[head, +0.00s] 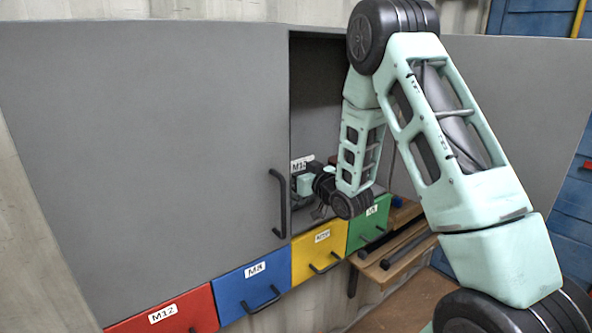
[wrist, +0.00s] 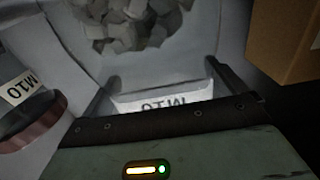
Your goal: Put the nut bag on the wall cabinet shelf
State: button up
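The nut bag (wrist: 140,55) fills the upper middle of the wrist view. It is pale, with a clear window showing grey nuts, and a white label strip (wrist: 165,103) that reads upside down, probably M10. My gripper (wrist: 160,72) has its two dark fingers wide apart, one at each side of the label strip. I cannot see a clear squeeze on the bag. In the head view my gripper (head: 308,188) is inside the opening of the grey wall cabinet (head: 150,120), at its lower left. The cabinet shelf is mostly hidden behind my arm.
A jar (wrist: 28,105) labelled M10 with a brown lid is close at the left in the wrist view. A cardboard box (wrist: 285,40) is at the right. The cabinet's left door edge and handle (head: 279,205) are beside my gripper. Coloured drawers (head: 245,285) run below.

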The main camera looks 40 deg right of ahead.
jog(key=shift+r, duration=0.1)
jog(key=s+b, duration=0.1)
jog(key=s, duration=0.8)
jog(key=shift+d+r, duration=0.2)
jog(key=p, duration=0.3)
jog(key=shift+s, duration=0.4)
jog(key=s+p, duration=0.2)
jog(key=p, duration=0.4)
jog(key=shift+f, duration=0.1)
jog(key=shift+s, duration=0.1)
jog(key=shift+f, duration=0.1)
